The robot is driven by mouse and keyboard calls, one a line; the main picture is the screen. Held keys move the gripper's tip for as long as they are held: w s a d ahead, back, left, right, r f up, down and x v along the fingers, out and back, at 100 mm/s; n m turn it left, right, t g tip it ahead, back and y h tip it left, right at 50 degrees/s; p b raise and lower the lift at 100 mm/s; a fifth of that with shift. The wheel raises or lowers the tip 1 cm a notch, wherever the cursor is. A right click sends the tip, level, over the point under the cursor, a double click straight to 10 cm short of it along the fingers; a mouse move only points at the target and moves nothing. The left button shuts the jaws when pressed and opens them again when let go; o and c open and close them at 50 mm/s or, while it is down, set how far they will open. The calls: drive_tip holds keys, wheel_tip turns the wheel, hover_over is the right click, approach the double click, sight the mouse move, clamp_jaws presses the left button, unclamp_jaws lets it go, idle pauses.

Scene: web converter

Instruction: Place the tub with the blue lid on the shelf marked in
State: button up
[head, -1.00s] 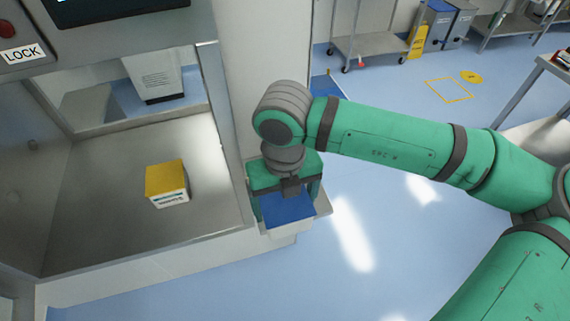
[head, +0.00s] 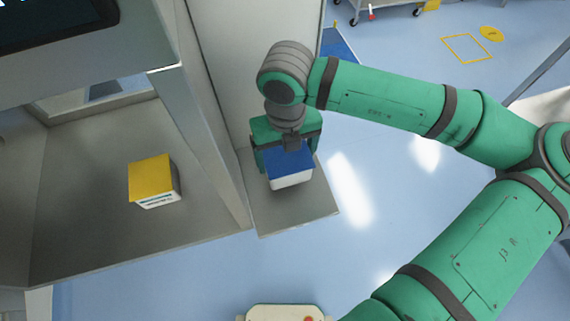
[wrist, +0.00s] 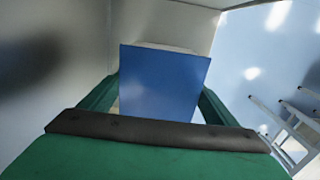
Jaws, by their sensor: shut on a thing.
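The tub with the blue lid (head: 290,181) is in the head view, white below its lid. My gripper (head: 288,158) is shut on it, with a green finger on each side. The tub is over a small grey side shelf (head: 300,213) on the right of the cabinet; I cannot tell whether it touches the shelf. In the wrist view the blue lid (wrist: 163,84) fills the middle between the fingers. No "in" marking is readable on this shelf.
A tub with a yellow lid (head: 153,180) stands inside the open cabinet chamber (head: 85,215). A cabinet post (head: 205,140) separates the chamber from the side shelf. A white wall rises behind the shelf. Open blue floor (head: 380,220) lies to the right.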

drive_tip(key=shift+s+f, duration=0.2)
drive_tip(key=shift+f, duration=0.9)
drive_tip(key=shift+w+f, duration=0.1)
drive_tip(key=shift+f, duration=1.55)
drive_tip(key=o, duration=1.1)
drive_tip(key=shift+f, duration=0.1)
wheel_tip(320, 180, up, 12)
drive_tip(key=shift+r, duration=0.15)
